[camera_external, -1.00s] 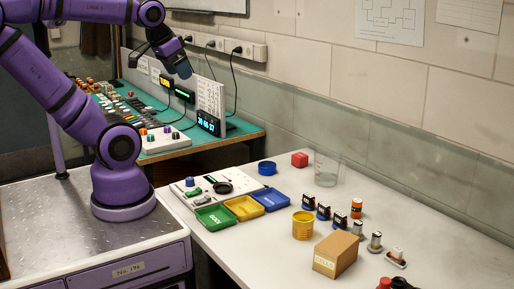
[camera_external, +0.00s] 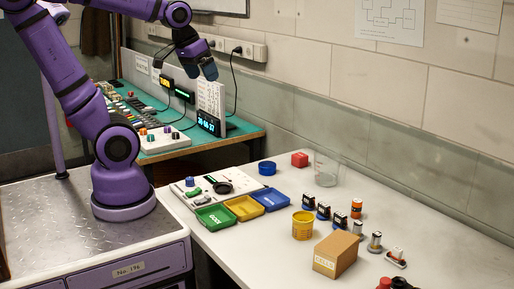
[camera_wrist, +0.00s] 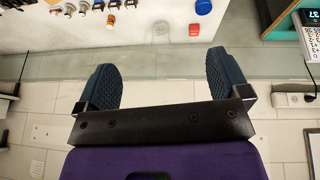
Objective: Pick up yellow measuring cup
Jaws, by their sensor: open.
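The yellow measuring cup (camera_external: 303,225) stands upright on the white bench, behind the cardboard box and to the right of the trays. I cannot make it out in the wrist view. My gripper (camera_external: 201,65) is high above the back of the green bench, up and to the left of the cup and well apart from it. In the wrist view my gripper (camera_wrist: 164,88) shows two dark ribbed fingers spread wide with nothing between them.
A cardboard box (camera_external: 336,254) stands just in front of the cup. Several small servos and cylinders stand to its right. Green (camera_external: 215,217), yellow (camera_external: 244,208) and blue (camera_external: 271,200) trays lie left. A clear beaker (camera_external: 327,168) stands behind. The wall is close behind my gripper.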

